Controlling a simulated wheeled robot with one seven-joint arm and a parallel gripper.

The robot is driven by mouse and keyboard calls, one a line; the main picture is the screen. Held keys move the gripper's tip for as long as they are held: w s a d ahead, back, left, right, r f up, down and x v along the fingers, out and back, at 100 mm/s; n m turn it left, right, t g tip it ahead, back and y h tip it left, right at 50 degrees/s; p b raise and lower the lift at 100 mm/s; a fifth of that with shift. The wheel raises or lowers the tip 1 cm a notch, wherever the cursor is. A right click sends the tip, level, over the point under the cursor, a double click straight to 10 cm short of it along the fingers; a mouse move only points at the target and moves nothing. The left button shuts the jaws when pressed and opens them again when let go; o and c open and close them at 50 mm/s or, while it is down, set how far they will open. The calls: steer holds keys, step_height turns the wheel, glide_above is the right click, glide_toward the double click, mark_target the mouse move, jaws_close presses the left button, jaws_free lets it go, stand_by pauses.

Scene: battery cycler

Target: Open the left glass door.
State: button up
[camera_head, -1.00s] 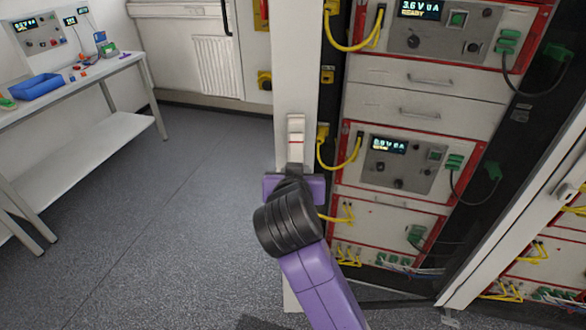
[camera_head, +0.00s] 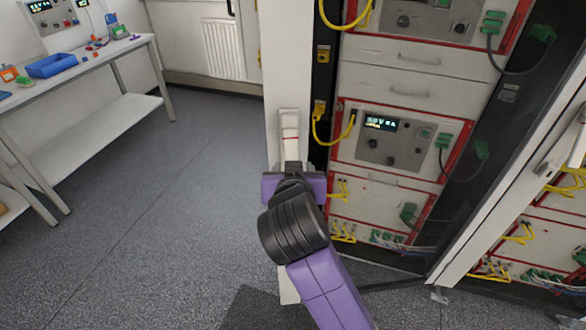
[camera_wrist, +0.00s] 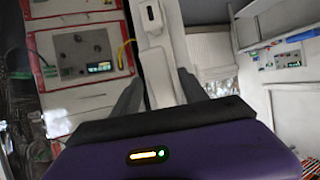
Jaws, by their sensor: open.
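The left glass door shows as a tall white frame post (camera_head: 281,75) left of the cabinet's open-looking front; its glass is hard to make out. A pale upright handle (camera_head: 289,130) is on the post. My purple gripper (camera_head: 291,172) is at the handle's lower end. In the wrist view the handle (camera_wrist: 160,85) lies between my two dark fingers (camera_wrist: 158,95), one on each side. The fingers are open, and I cannot tell whether either touches the handle. Their tips are partly hidden beside the post.
The cabinet holds several grey, red-edged cycler units (camera_head: 395,140) with yellow and green cables. Another white frame (camera_head: 480,215) slants at the right. A white bench (camera_head: 110,50) with a blue tray (camera_head: 52,66) stands at the left. The grey floor (camera_head: 170,200) between is clear.

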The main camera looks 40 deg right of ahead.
steer(key=shift+a, duration=0.1)
steer(key=b+v, duration=0.1)
steer(key=v, duration=0.6)
steer(key=shift+s+a+r, duration=0.15)
steer(key=shift+s+r, duration=0.05)
steer(key=shift+s, duration=0.05)
steer(key=shift+c, duration=0.4)
